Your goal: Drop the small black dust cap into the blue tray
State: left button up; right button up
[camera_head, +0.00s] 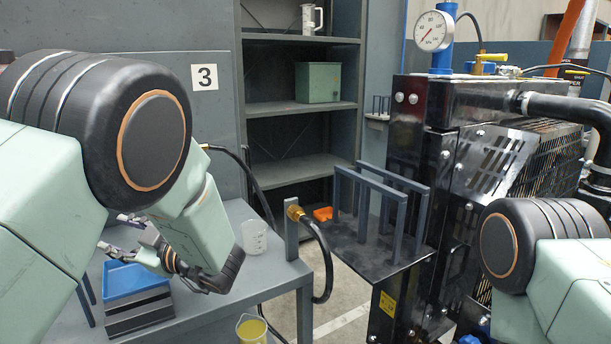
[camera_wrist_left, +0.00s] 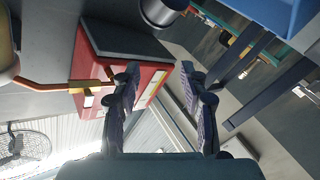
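The blue tray (camera_head: 135,278) sits on a dark block on the grey bench at the lower left of the head view. My left gripper (camera_head: 113,233) is above the tray's back edge, with its fingers pointing left. In the left wrist view its two fingers (camera_wrist_left: 159,72) stand apart with nothing visible between them. A blue surface at the wrist view's upper right may be the tray; I cannot tell. I cannot make out the small black dust cap in either view. My right arm shows at the lower right of the head view, but its gripper is out of frame.
A clear beaker (camera_head: 254,237) stands on the bench right of my left arm. A bucket with yellow contents (camera_head: 251,329) is below the bench's front edge. The black engine (camera_head: 440,170) fills the right. A red box (camera_wrist_left: 115,65) shows beyond the fingers in the wrist view.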

pick_arm(q)
jog(key=shift+o, duration=0.4)
jog(key=shift+a, duration=0.1)
notch_tip(320, 180, up, 10)
dwell(0.3)
